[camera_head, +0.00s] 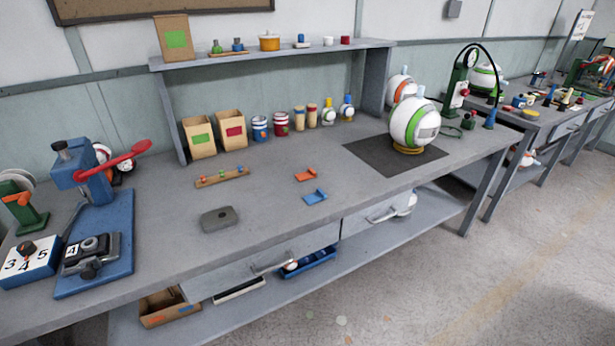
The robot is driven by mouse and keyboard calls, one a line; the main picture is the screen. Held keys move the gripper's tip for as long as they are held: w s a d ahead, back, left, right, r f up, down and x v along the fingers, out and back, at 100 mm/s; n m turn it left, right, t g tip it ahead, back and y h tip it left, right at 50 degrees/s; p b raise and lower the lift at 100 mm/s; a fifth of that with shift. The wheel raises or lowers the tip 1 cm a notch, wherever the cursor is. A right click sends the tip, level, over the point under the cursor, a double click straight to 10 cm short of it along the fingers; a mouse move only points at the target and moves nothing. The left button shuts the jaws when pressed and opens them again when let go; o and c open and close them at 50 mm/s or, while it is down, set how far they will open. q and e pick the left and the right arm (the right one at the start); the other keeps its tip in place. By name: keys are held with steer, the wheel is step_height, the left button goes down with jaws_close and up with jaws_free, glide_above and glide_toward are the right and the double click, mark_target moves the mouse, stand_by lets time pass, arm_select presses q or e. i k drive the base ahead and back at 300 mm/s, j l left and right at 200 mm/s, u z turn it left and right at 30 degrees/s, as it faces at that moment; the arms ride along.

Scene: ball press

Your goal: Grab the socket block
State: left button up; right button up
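A small grey block (220,218) lies flat on the bench top, left of centre and near the front edge. It has a small round mark or recess on top, and it looks like the socket block. Nothing touches it. Neither of my grippers shows in the head view.
A blue press (95,215) with a red lever stands at the left, beside a numbered box (28,262). A wooden strip with small parts (222,177), an orange piece (305,175) and a blue piece (314,197) lie nearby. Bench around the block is clear.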

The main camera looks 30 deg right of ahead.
mark_target(79, 250)
steer(key=i+j+z, duration=0.2)
steer(key=j+z, duration=0.2)
steer(key=j, duration=0.45)
steer(key=i+j+z, duration=0.1)
steer(key=j+z, duration=0.25)
steer(key=j, duration=0.5)
steer(key=j+z, duration=0.4)
steer(key=j, duration=0.45)
